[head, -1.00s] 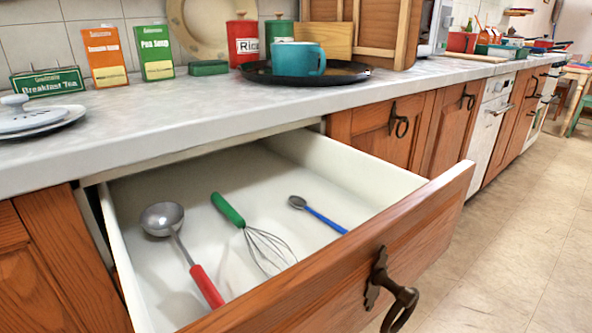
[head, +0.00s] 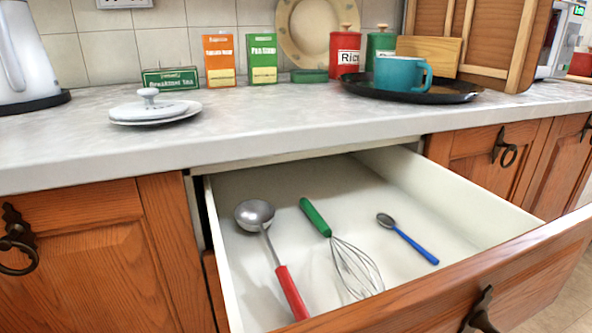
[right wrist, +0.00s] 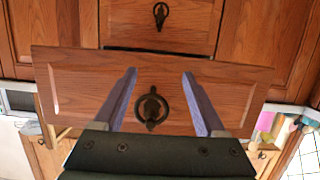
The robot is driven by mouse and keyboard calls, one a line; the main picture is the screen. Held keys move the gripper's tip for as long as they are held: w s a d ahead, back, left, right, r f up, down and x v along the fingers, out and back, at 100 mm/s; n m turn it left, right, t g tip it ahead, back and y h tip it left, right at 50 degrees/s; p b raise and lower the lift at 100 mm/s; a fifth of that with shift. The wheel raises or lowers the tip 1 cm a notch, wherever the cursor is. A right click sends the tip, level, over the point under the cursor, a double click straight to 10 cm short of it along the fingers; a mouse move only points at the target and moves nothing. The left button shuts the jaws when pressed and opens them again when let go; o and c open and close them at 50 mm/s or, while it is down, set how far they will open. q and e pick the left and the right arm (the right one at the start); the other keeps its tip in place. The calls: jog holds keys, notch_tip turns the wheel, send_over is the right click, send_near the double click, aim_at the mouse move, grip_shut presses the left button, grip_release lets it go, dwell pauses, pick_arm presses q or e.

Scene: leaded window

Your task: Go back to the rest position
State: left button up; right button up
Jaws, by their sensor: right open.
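My right gripper (right wrist: 160,100) is open and empty in the right wrist view. Its two fingers stand apart, with a wooden drawer front and its dark ring handle (right wrist: 151,108) seen between them. I cannot tell how far the handle is from the fingertips. Neither gripper shows in the head view. There, an open drawer (head: 400,165) holds a ladle with a red handle (head: 289,292), a whisk with a green handle (head: 315,217) and a spoon with a blue handle (head: 416,246), lying apart from one another.
The counter (head: 250,130) runs above the drawer. On it are a white lid on a plate (head: 150,108), a kettle (head: 25,55), boxes, canisters and a teal mug (head: 400,73) on a black tray (head: 440,92). The open drawer juts out from the cabinets. Floor shows at the lower right.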

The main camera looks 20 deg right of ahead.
jog(key=w+a+g, duration=0.3)
jog(key=g, duration=0.4)
jog(key=s+r+n+g, duration=0.1)
jog(key=s+r+g, duration=0.2)
jog(key=s+g, duration=0.15)
notch_tip(320, 180, up, 66)
jog(key=p, duration=6.6)
jog(key=shift+s+a+f+h, duration=0.2)
jog(key=shift+s+a+h, duration=0.05)
jog(key=shift+s+h, duration=0.15)
